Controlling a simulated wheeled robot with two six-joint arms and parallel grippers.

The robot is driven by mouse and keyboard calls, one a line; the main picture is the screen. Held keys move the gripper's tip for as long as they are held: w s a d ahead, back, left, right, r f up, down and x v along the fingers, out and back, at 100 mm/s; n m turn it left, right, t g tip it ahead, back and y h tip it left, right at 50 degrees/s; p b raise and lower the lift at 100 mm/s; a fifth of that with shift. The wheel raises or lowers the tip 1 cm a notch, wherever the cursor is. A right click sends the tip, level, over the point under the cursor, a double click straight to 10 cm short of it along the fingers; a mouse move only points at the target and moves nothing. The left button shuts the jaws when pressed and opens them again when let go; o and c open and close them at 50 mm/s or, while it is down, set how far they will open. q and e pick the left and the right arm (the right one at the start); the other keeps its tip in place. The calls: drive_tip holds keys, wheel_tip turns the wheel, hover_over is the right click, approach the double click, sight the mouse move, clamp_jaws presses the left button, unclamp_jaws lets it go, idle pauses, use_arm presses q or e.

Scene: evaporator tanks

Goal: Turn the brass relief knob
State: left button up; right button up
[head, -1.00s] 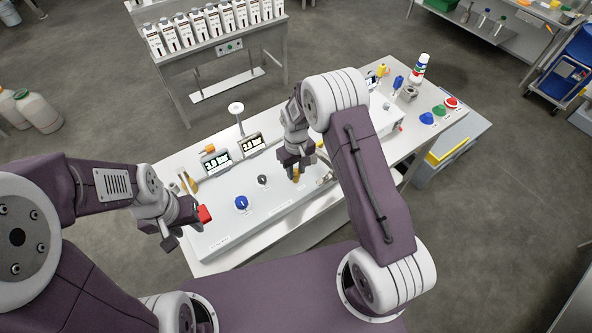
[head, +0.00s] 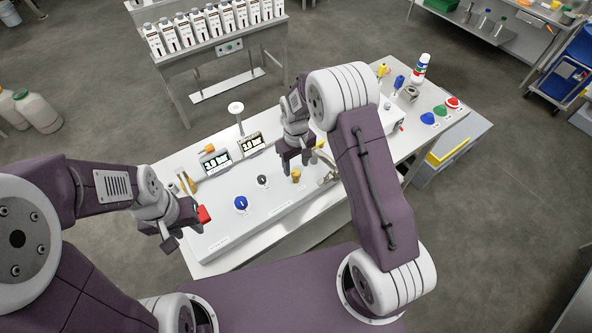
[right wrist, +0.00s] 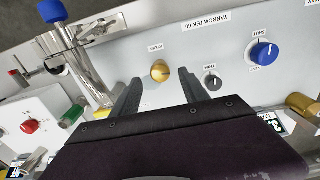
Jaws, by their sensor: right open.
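The brass relief knob (head: 296,175) stands on the front of the white panel. In the right wrist view the knob (right wrist: 160,71) sits by its RELIEF label, just ahead of and between the fingertips. My right gripper (head: 296,163) is open, empty and just behind and above the knob in the head view; its fingers (right wrist: 160,78) show apart in the right wrist view and do not appear to touch the knob. My left gripper (head: 183,225) looks open, at the panel's left end beside a red part (head: 204,214); whether it touches that part is unclear.
A blue knob (head: 241,202) and a dark grey knob (head: 263,180) are left of the brass one. Two displays (head: 218,163) stand behind.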

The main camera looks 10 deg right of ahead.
sight(296, 172)
wheel_tip(296, 172, up, 6)
drive_tip(key=b, duration=0.1)
idle(0.4)
